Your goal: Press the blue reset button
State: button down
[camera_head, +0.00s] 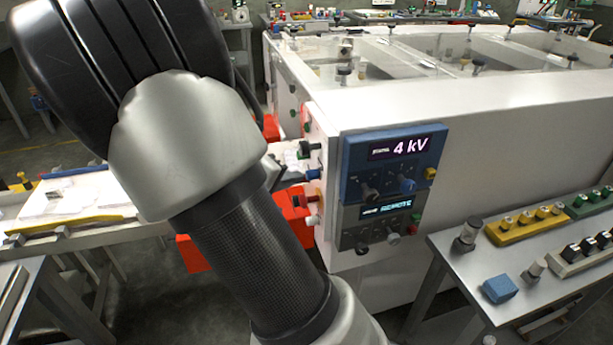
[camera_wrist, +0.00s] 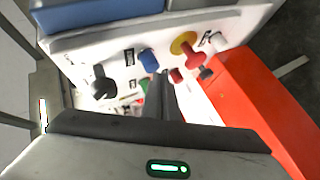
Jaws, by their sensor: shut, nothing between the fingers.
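The blue button (camera_wrist: 148,60) is a short round cap on a white panel (camera_wrist: 118,62) in the wrist view. In the head view a small blue knob-like part (camera_head: 313,174) shows on the narrow side of the white cabinet. My gripper (camera_wrist: 162,80) is shut and empty, with its dark fingers pointing at the panel. Its tips appear just below and right of the blue button. I cannot tell whether they touch the panel.
Near the blue button are a black knob (camera_wrist: 103,85), a green button (camera_wrist: 143,84) and a red knob on a yellow base (camera_wrist: 184,46). A red-orange box (camera_wrist: 255,100) stands close on the right. A blue control module reading 4 kV (camera_head: 395,160) is on the cabinet front.

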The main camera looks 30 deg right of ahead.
jog(key=shift+s+d+b, duration=0.1)
jog(key=shift+d+b, duration=0.35)
jog(key=shift+b, duration=0.05)
dwell(0.3)
dwell(0.4)
jog(key=shift+w+a, duration=0.2)
jog(key=shift+a, duration=0.65)
jog(key=shift+w+a, duration=0.25)
jog(key=shift+a, duration=0.55)
jog(key=shift+w+a, duration=0.2)
jog(key=shift+a, duration=0.65)
jog(key=shift+w+a, duration=0.25)
jog(key=shift+a, duration=0.55)
